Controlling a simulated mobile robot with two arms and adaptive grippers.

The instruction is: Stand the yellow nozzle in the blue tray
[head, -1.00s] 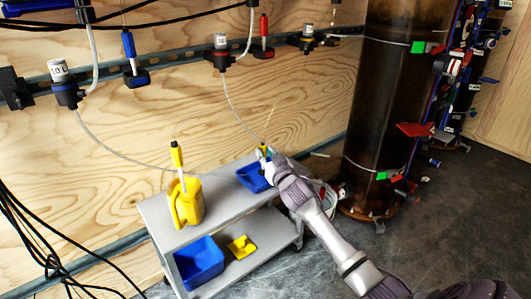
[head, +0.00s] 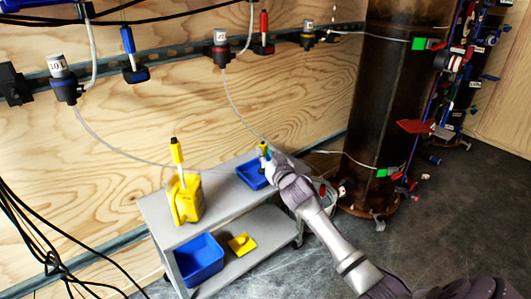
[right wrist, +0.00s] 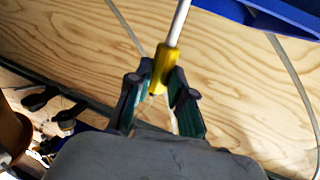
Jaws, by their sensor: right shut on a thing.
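The blue tray (head: 250,174) sits on the top shelf of the grey cart, toward its far right end. My right gripper (head: 268,158) is at the tray's right side, and its arm hides part of the tray. In the right wrist view the gripper (right wrist: 160,100) is shut on the yellow nozzle (right wrist: 164,68), which has a yellow base and a pale stem pointing up the picture. The blue tray's edge (right wrist: 270,14) shows at the top right there. I cannot tell whether the nozzle touches the tray. My left gripper is out of view.
A blue bin (head: 200,260) and a small yellow tray (head: 241,244) are on the lower shelf. A wooden wall stands behind, and a dark column (head: 385,110) at right.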

